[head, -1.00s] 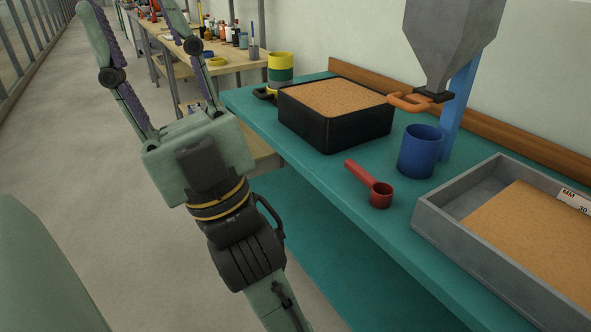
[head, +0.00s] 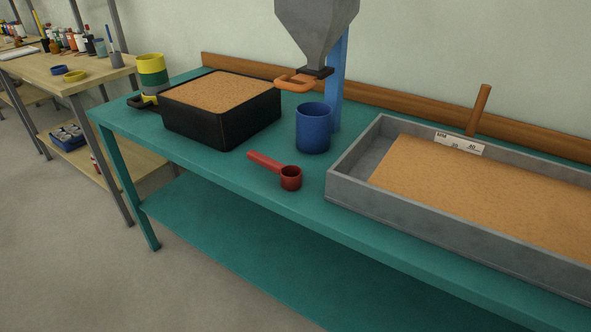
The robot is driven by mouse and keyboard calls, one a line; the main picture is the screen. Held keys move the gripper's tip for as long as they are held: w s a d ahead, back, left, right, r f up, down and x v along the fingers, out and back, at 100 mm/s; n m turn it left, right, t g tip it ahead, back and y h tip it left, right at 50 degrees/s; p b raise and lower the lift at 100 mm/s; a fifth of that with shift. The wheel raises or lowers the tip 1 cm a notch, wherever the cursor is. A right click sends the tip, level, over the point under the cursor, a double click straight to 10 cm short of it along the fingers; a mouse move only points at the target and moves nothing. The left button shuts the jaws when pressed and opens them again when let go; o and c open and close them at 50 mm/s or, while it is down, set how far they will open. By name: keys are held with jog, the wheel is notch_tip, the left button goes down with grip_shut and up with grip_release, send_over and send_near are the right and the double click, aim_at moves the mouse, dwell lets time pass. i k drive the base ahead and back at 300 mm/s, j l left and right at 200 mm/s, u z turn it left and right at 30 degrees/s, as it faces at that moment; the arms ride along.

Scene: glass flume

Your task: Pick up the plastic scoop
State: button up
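The red plastic scoop (head: 289,178) lies on the teal table near its front edge in the head view. Its round cup is at the right and its handle (head: 264,161) points to the upper left. Nothing touches it. My gripper is out of the picture now, so its opening and place relative to the scoop do not show.
A black box of sand (head: 195,122) is left of the scoop. A blue cup (head: 313,130) stands behind it, under a grey hopper (head: 315,28) with an orange handle (head: 296,83). A grey sand tray (head: 352,199) is at right. The teal table (head: 226,165) has bare surface around the scoop.

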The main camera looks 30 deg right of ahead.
aim_at(291, 175)
jog(key=l, duration=0.4)
jog(key=k+l, duration=0.15)
jog(key=l, duration=0.6)
jog(key=k+l, duration=0.15)
jog(key=k, duration=0.35)
jog(key=i, duration=0.4)
